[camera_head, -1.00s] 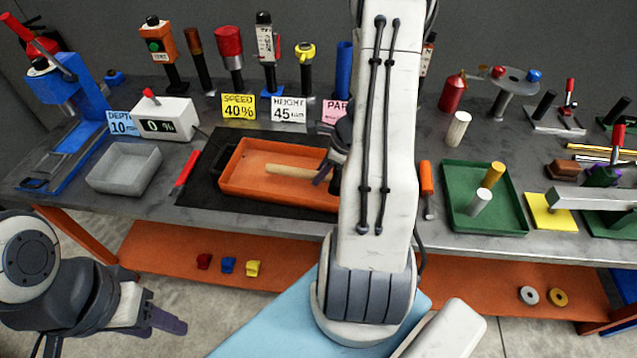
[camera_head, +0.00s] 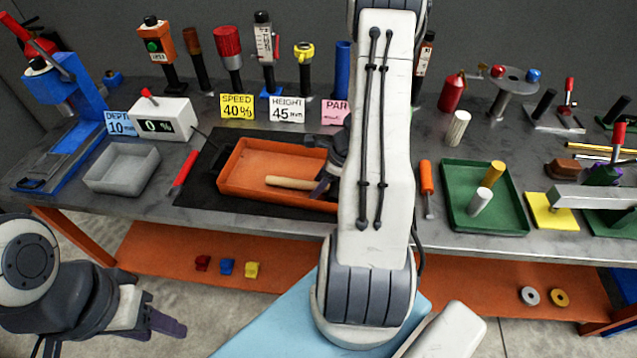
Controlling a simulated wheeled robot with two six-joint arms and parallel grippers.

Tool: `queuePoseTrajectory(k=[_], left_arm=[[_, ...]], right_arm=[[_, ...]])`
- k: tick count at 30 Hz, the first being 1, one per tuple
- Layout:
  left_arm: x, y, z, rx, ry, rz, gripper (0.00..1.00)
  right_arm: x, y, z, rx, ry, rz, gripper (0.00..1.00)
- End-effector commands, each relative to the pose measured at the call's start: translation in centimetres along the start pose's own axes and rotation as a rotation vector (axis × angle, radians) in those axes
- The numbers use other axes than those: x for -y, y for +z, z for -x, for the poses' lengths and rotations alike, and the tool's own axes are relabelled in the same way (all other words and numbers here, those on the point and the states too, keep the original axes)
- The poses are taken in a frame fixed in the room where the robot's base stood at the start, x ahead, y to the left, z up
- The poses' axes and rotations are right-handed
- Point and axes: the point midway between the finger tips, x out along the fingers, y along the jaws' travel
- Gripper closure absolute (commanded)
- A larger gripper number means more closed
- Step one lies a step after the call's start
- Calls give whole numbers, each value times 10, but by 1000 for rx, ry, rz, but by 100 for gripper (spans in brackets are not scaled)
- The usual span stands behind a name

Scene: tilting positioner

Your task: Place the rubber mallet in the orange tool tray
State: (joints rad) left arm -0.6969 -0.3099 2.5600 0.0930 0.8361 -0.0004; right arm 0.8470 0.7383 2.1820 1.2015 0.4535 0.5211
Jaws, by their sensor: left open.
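The orange tool tray (camera_head: 240,187) lies on a black mat at the middle of the bench. The tan handle of the rubber mallet (camera_head: 290,183) shows inside the tray's outline, lying roughly level. The mallet's right end and head are hidden behind my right gripper and arm. My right gripper (camera_head: 322,188) is at the handle's right end, over the tray; its fingers are partly hidden, so I cannot tell whether they grip the handle. My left gripper (camera_head: 165,318) is open and empty at lower left, in front of the bench and away from the tray.
A grey bin (camera_head: 122,170) and a red-handled tool (camera_head: 185,170) are left of the tray. An orange-handled screwdriver (camera_head: 427,185) and a green tray (camera_head: 460,215) are to the right. Sign cards and upright tools stand behind. My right arm hides the tray's right part.

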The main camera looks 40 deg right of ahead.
Motion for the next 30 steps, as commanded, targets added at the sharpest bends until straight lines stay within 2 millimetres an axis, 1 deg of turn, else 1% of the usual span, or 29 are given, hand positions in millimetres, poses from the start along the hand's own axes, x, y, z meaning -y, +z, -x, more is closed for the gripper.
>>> queuePoseTrajectory(k=[5,8,11,18,21,26,30], left_arm=[[0,0,1,0,0,0,50],[0,0,6,0,0,0,50],[-1,0,8,0,0,0,50],[-1,-1,17,0,0,0,50],[-1,-1,19,0,0,1,50],[-1,-1,20,0,0,1,50],[-1,-1,20,0,0,1,50]], right_arm=[[0,0,1,0,0,0,36],[0,2,7,0,-1,0,36],[1,2,23,0,-5,0,36],[1,2,76,0,-6,0,36],[1,2,95,0,-6,0,36],[1,1,115,0,-3,-1,36],[0,1,122,0,0,0,36]])
